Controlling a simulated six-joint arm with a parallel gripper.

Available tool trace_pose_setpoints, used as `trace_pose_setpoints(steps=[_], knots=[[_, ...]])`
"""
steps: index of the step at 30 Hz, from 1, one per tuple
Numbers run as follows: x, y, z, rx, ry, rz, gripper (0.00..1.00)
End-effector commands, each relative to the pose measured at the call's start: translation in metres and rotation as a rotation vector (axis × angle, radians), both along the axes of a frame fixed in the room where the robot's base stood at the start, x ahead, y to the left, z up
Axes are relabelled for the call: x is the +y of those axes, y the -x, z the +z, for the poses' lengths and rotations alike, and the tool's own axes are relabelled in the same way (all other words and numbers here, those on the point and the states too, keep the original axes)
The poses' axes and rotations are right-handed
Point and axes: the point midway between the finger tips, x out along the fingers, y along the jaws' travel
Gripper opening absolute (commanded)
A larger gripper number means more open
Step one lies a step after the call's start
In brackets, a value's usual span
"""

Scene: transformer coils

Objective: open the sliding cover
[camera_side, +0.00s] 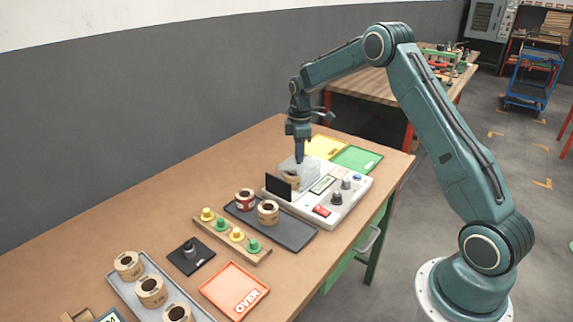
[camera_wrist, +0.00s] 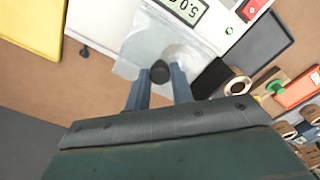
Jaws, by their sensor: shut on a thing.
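The sliding cover (camera_side: 308,172) is a clear, see-through hood on the white tester (camera_side: 350,201). In the wrist view the clear cover (camera_wrist: 134,54) lies in front of my fingers, with a dark round knob (camera_wrist: 160,71) on it. My gripper (camera_side: 300,160) points down at the cover from above. In the wrist view my gripper (camera_wrist: 161,84) has its two blue fingers on either side of the knob, shut on it. A tan coil (camera_side: 291,179) shows through or beside the cover; its exact position is partly hidden.
A black upright panel (camera_side: 277,187) stands at the tester's left. A dark tray (camera_side: 290,233) with two coils lies in front. Yellow (camera_side: 326,146) and green (camera_side: 358,158) trays lie behind. A peg rack (camera_side: 228,243), an orange tray (camera_side: 238,292) and a coil tray (camera_side: 147,301) are nearer.

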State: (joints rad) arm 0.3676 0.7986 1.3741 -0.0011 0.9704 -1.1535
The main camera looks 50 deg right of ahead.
Motion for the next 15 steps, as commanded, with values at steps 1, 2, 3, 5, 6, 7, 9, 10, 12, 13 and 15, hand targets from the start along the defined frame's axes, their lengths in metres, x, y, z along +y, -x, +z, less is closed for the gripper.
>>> trace_pose_setpoints(steps=[1, 2, 3, 5, 6, 7, 9, 10, 12, 13, 15], knots=[[-0.015, 0.000, 0.000, -0.003, 0.003, -0.009, 0.00], [-0.022, 0.000, 0.000, -0.002, 0.002, -0.008, 0.00], [-0.031, 0.000, 0.000, -0.003, 0.003, -0.009, 0.00], [-0.043, 0.000, 0.000, -0.003, 0.003, -0.008, 0.00], [-0.051, 0.000, 0.000, -0.002, 0.002, -0.008, 0.00], [-0.057, 0.000, 0.000, -0.003, 0.003, -0.007, 0.00], [-0.068, 0.000, 0.000, -0.003, 0.003, -0.007, 0.00], [-0.072, 0.000, 0.000, -0.002, 0.002, -0.006, 0.00], [-0.079, 0.000, 0.000, -0.003, 0.003, -0.004, 0.00], [-0.081, 0.000, 0.000, -0.004, 0.002, -0.004, 0.00], [-0.084, 0.000, 0.000, -0.004, 0.002, -0.003, 0.00]])
